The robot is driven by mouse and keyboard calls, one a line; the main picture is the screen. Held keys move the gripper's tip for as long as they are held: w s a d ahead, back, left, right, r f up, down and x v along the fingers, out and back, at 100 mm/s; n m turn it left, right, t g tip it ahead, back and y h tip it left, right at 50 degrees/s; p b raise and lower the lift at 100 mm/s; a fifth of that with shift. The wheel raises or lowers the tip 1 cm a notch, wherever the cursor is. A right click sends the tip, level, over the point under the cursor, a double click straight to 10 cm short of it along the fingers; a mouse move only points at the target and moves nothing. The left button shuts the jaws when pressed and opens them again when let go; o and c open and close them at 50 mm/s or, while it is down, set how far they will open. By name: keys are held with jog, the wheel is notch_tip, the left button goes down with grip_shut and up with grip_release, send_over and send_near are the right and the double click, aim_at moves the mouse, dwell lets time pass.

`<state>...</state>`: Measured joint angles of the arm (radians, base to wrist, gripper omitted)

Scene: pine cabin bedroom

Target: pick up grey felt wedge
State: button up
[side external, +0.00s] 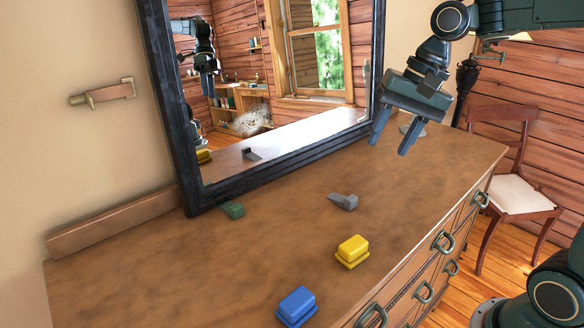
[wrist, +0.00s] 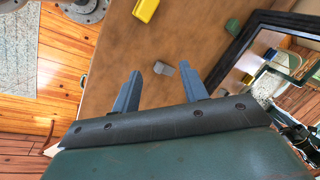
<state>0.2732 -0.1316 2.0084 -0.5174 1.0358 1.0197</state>
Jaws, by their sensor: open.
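The grey felt wedge (side external: 344,201) lies on the brown dresser top, right of the mirror's lower corner in the side view. It has a thicker block at one end and a thinner, lower part at the other. My gripper (side external: 391,148) is open and empty, above the dresser top and to the right of the wedge, with fingers pointing down. In the wrist view the wedge (wrist: 188,78) appears between the two spread fingers of my gripper (wrist: 181,63), and beyond them. It is apart from both fingers and fully visible in the side view.
A yellow block (side external: 352,252) and a blue block (side external: 297,306) sit near the dresser's front edge. A green wedge-like piece (side external: 233,210) lies by the dark-framed mirror (side external: 190,205), which stands along the back. The dresser top (side external: 430,165) is clear around the grey wedge.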

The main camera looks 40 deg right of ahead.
jog(key=w+d+f+m+g+y, duration=0.2)
jog(key=w+d+f+m, duration=0.5)
jog(key=w+d, duration=0.3)
jog(key=shift+d+m+g, duration=0.25)
jog(key=shift+m+g, duration=0.05)
jog(key=shift+m, duration=0.6)
jog(key=shift+f, duration=0.1)
send_over(352, 198)
jog(key=d, duration=0.3)
jog(key=shift+a+f, duration=0.1)
jog(key=shift+f, duration=3.85)
jog(key=shift+x, duration=2.65)
jog(key=shift+a+r, duration=0.1)
jog(key=shift+a, duration=0.05)
